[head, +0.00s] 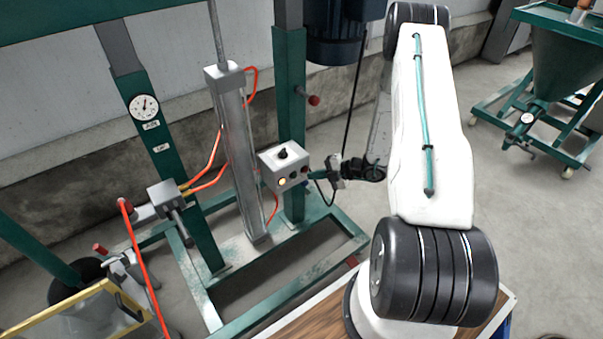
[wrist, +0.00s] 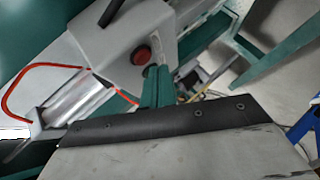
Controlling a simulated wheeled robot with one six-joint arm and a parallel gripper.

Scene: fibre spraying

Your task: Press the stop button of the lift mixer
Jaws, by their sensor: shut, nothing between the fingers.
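The lift mixer's control box (head: 284,160) is a light grey box on the green frame, with a black knob on top and small round buttons on its front. In the wrist view, a red button (wrist: 141,56) sits in a dark ring on the grey box (wrist: 125,35). My gripper (head: 314,175) is shut and empty, its green fingers close to the right end of the box's front. In the wrist view, the gripper tips (wrist: 155,74) are just below and right of the red button. I cannot tell whether they touch the box.
A metal cylinder (head: 236,150) with orange hoses stands left of the box. The green frame (head: 292,110) rises behind it, and a black cable hangs nearby. A green hopper trolley (head: 560,60) stands at the far right. The floor between is clear.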

